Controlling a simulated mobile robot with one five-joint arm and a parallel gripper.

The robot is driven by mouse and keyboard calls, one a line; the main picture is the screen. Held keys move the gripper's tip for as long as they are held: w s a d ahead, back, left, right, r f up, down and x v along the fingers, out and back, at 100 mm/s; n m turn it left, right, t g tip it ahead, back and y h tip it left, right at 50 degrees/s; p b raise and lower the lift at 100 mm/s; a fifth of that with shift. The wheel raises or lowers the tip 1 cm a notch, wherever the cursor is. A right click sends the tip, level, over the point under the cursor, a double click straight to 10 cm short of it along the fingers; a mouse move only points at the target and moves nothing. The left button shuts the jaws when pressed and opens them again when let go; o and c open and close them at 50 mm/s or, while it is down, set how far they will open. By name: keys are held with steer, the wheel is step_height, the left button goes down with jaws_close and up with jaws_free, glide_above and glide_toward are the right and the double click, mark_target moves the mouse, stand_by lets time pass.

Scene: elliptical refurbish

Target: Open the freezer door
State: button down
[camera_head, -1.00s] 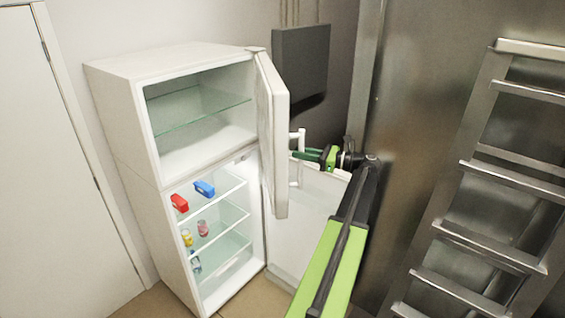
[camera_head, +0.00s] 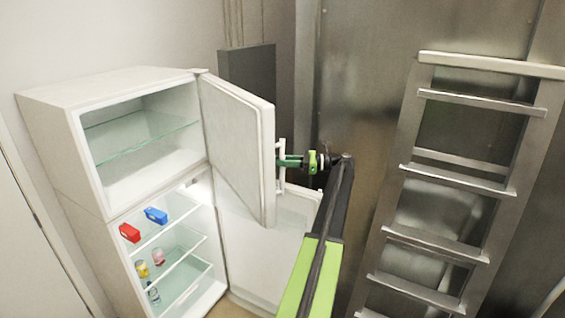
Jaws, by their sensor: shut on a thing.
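The white fridge-freezer (camera_head: 105,83) stands at the left. Its upper freezer door (camera_head: 238,140) is swung wide open, hinged on the right side of the empty freezer compartment (camera_head: 140,130). The lower fridge door (camera_head: 270,262) is open too. My gripper (camera_head: 283,161) reaches in from the right and is shut on the white handle (camera_head: 280,176) of the freezer door. The fingertips at the handle are small and partly hidden by it.
Red and blue items (camera_head: 156,215) and several cans stand on the fridge's glass shelves. A grey box (camera_head: 248,85) hangs on the wall behind the door. A metal ladder (camera_head: 460,180) leans at the right.

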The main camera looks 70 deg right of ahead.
steer(key=c, duration=1.3)
jaws_free()
steer(key=shift+w+a, duration=0.1)
steer(key=v, duration=0.7)
steer(key=shift+s, duration=0.3)
